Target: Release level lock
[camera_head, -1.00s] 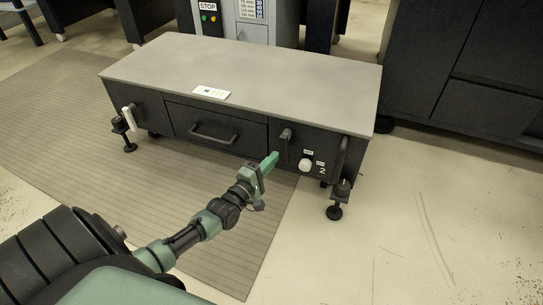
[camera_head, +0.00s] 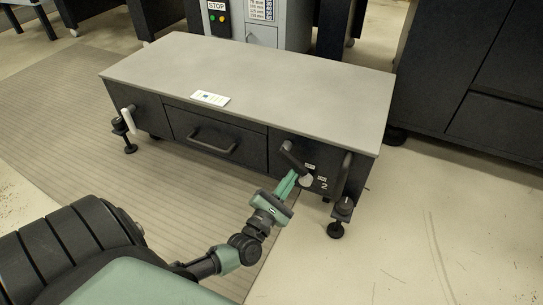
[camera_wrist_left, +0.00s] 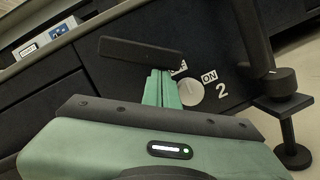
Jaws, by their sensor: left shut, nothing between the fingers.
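A dark lever handle (camera_head: 294,158) sits on the front right panel of the low grey-topped unit. My right gripper is not in view.
A drawer with a handle (camera_head: 212,142) is left of the panel. A vertical dark handle (camera_head: 343,176) and a levelling foot (camera_head: 339,214) stand to the right. A white card (camera_head: 211,98) lies on the grey top (camera_head: 290,85). Floor in front is clear.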

